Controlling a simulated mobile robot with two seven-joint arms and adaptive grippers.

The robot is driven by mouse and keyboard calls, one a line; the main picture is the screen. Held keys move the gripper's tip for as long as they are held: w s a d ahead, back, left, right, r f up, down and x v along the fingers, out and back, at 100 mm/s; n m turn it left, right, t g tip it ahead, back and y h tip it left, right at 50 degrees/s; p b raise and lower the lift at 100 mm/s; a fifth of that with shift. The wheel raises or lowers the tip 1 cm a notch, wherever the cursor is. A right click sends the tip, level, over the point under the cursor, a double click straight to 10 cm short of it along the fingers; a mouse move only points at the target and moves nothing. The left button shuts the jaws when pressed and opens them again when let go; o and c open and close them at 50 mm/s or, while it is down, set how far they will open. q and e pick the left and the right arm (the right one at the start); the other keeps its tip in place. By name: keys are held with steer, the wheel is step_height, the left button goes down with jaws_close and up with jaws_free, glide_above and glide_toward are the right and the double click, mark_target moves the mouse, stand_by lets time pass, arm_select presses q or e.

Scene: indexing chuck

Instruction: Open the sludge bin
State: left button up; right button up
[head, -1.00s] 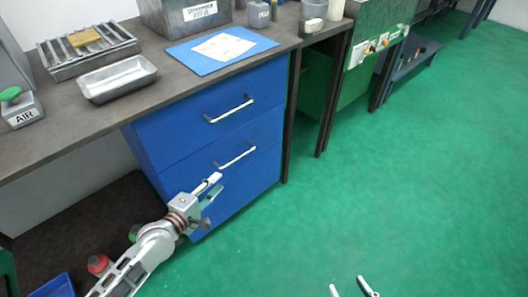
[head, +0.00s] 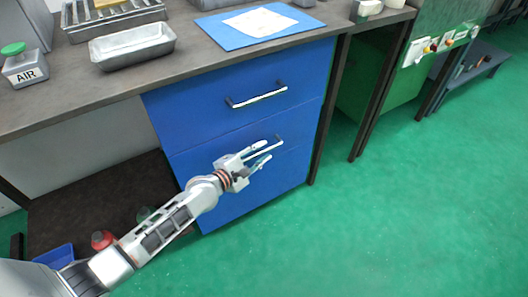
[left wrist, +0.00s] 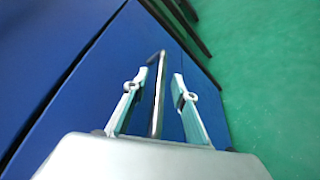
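A blue cabinet under the bench has an upper drawer (head: 215,108) and a lower drawer (head: 290,169), both shut. No label on them marks a sludge bin. My left gripper (head: 268,153) is open in front of the lower drawer's handle (head: 279,139), which it mostly hides in the head view. In the left wrist view the handle (left wrist: 158,95) runs between the two spread fingers of my left gripper (left wrist: 154,84), with a visible gap on the right. My right gripper is not in view.
The upper drawer has its own handle (head: 258,96). The bench top (head: 200,66) above holds a metal tray (head: 132,46), a blue clipboard (head: 226,36) and an AIR button box (head: 24,68). Green floor (head: 400,220) is clear in front and to the right.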

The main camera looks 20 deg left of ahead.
arm_select(q)
steer(key=shift+w+d, duration=0.15)
steer(key=shift+w, duration=0.2)
jaws_close()
